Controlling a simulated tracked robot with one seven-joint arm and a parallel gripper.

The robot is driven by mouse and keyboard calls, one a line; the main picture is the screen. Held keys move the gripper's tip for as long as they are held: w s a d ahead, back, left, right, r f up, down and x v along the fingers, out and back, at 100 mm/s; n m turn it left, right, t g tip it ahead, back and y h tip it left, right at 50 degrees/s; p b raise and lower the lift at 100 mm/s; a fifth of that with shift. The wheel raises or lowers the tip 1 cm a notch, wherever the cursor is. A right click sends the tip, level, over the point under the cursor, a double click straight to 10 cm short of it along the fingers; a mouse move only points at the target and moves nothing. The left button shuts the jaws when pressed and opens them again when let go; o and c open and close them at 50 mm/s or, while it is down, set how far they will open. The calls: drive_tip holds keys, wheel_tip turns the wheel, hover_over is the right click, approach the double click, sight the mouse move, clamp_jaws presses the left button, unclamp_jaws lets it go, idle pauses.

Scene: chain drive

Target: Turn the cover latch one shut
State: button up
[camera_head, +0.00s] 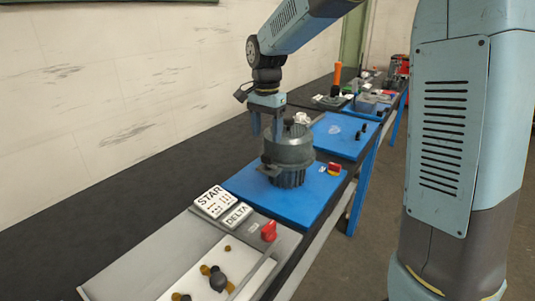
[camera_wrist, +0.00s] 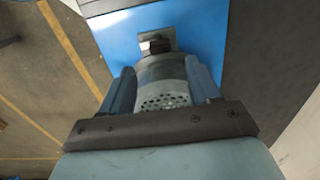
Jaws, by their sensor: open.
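A grey cylindrical housing with a ribbed lower part (camera_head: 289,160) stands upright on a blue panel (camera_head: 240,187). My gripper (camera_head: 267,127) is over the housing's left side in the head view, pointing down. Its two fingers are apart. In the wrist view my gripper (camera_wrist: 160,75) is open, and the housing's rounded, perforated end (camera_wrist: 165,92) shows between the fingers. I cannot tell whether they touch it. A dark block on a grey plate (camera_wrist: 155,43) lies beyond the housing in the wrist view. I cannot clearly make out which part is cover latch one.
STAR (camera_head: 214,201) and DELTA (camera_head: 237,216) plates and a red knob (camera_head: 268,230) are in front. A red and yellow switch (camera_head: 334,168) is right of the housing. Another blue panel (camera_head: 340,135) and an orange-handled tool (camera_head: 337,78) stand farther back.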

sight(267, 155)
wheel_tip(267, 155, down, 8)
drive_tip(key=shift+r, duration=0.15)
drive_tip(key=shift+c, duration=0.2)
